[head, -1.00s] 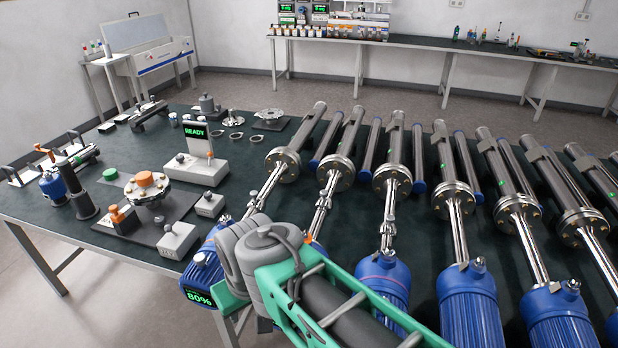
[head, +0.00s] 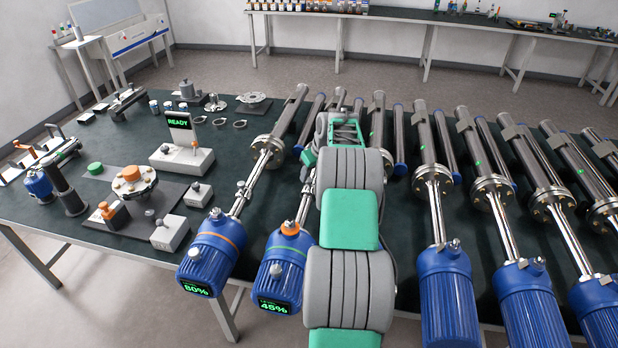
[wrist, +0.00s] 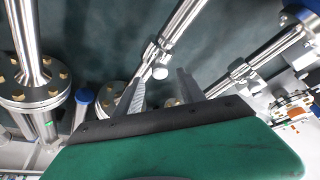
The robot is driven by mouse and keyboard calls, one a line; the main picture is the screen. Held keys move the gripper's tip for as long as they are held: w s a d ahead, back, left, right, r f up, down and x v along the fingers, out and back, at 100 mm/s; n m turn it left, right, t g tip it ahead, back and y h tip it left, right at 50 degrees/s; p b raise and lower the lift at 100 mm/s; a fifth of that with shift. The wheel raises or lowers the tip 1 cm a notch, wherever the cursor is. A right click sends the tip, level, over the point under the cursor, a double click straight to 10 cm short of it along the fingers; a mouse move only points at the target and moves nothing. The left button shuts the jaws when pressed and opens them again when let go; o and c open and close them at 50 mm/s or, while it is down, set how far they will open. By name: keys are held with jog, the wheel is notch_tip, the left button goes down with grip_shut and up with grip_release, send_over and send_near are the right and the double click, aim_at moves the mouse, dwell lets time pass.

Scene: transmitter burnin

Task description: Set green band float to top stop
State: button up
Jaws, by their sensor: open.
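The green-band transmitter (head: 285,252) lies second from the left in the head view; its screen reads 45%. My arm hides part of its rod and its flange. In the wrist view, a steel rod with clamp-like collars and a round knob (wrist: 160,72) runs past my fingertips; it appears to be this transmitter's rod, and which collar is the float is unclear. My gripper (wrist: 161,80) is open, its two fingers apart and pointing toward that rod. Nothing is seen held, and contact cannot be told. My arm hides the gripper in the head view.
The orange-band transmitter (head: 212,250), reading 80%, lies to the left, and its collared rod shows beside my fingers in the wrist view (wrist: 240,72). Several more blue transmitters lie to the right, closely spaced. A READY station (head: 181,160) stands at the left on the dark table.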

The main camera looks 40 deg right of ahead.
aim_at(309, 179)
jog(key=p+x, duration=0.1)
jog(key=x, duration=0.3)
jog(key=shift+w+f, duration=0.15)
jog(key=shift+f, duration=0.2)
jog(key=shift+c, duration=0.4)
grip_shut()
dwell(0.6)
